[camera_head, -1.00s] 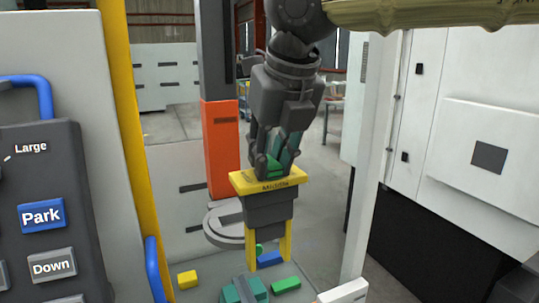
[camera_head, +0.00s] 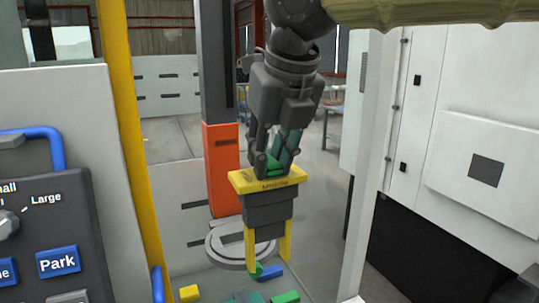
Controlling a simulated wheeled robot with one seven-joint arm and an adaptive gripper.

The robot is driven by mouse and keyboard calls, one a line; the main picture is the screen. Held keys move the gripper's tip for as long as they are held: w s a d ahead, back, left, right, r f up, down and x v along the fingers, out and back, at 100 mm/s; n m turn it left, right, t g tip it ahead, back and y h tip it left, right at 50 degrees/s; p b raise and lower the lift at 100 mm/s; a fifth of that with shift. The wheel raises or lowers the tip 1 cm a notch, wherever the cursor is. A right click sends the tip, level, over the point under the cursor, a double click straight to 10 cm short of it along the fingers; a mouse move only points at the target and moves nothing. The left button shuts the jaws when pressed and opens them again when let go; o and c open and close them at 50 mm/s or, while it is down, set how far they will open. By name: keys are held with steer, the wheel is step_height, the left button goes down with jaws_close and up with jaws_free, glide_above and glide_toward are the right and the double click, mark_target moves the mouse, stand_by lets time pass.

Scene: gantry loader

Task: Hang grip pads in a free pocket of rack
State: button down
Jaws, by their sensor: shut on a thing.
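My gripper (camera_head: 273,165) points down at the middle of the camera_head view. It is shut on the green top piece of a tool, which I take for the grip pads (camera_head: 267,183). The tool has a yellow top plate with small lettering I cannot read, a dark grey stepped body, and two yellow legs hanging below. It hangs upright, and its lower end overlaps some small blocks in the picture. I cannot tell how far above them it is. I cannot make out a rack with pockets in this view.
A control panel (camera_head: 50,225) with a blue Park button stands at left beside a yellow post (camera_head: 128,150). A grey round ring (camera_head: 215,250) and an orange post (camera_head: 221,165) are behind the tool. Blue (camera_head: 270,271), green (camera_head: 286,297) and yellow (camera_head: 190,293) blocks lie below. A white cabinet (camera_head: 480,140) stands right.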

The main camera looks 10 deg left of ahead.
step_height(320, 180, up, 13)
steer(key=p, duration=1)
stand_by(0.7)
steer(key=shift+f, duration=0.15)
